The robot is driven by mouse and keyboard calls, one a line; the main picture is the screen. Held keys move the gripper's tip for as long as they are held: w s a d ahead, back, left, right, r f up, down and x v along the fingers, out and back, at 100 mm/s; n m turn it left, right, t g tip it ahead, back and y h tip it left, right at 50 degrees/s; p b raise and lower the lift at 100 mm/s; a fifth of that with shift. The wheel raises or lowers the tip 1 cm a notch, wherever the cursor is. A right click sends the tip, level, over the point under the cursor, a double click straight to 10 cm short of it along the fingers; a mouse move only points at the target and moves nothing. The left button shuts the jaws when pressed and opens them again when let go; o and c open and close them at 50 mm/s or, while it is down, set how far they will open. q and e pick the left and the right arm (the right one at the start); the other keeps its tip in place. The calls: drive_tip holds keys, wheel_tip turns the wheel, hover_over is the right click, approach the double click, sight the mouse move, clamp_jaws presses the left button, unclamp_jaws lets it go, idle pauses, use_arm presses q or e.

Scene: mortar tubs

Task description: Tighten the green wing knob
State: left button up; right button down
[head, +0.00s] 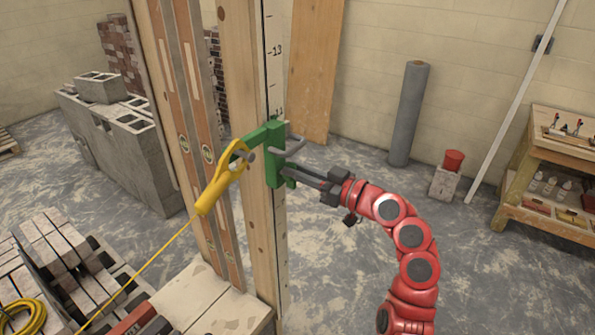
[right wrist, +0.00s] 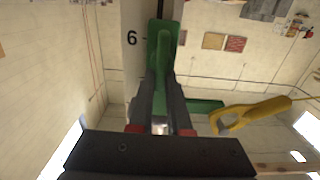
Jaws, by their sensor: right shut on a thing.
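A green bracket (head: 275,165) is fixed on the upright pole with scale marks (head: 276,60). My right gripper (head: 287,173) reaches it from the right, low on the bracket. In the right wrist view, my right gripper (right wrist: 162,88) has its two dark fingers on either side of a narrow green piece, which seems to be the wing knob (right wrist: 162,72); the fingers are shut on it. The fingers hide much of the knob in the head view. The green bracket (right wrist: 163,30) stands behind it in the wrist view. My left gripper is not in view.
A yellow line holder (head: 221,184) hangs on the bracket's green arm (head: 254,137), with a taut yellow line running down left. A grey bent bar (head: 295,147) sticks out just above my right gripper. Bricks (head: 62,262) lie lower left.

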drive_tip(key=shift+f, duration=0.1)
drive_tip(key=m, duration=0.2)
drive_tip(key=m+b, duration=0.1)
drive_tip(key=m, duration=0.1)
drive_tip(key=m+b, duration=0.1)
drive_tip(key=shift+w+d+f+m, duration=0.15)
drive_tip(key=shift+w+d+m, duration=0.15)
drive_tip(key=shift+w+m, duration=0.1)
drive_tip(key=m+p, duration=0.1)
drive_tip(key=m, duration=0.3)
drive_tip(key=m+p, duration=0.2)
drive_tip(key=m, duration=0.2)
drive_tip(key=f+m+p, duration=0.1)
drive_tip(key=m, duration=0.3)
drive_tip(key=shift+w+d, duration=0.3)
drive_tip(key=shift+w, duration=0.1)
drive_tip(key=shift+p, duration=0.3)
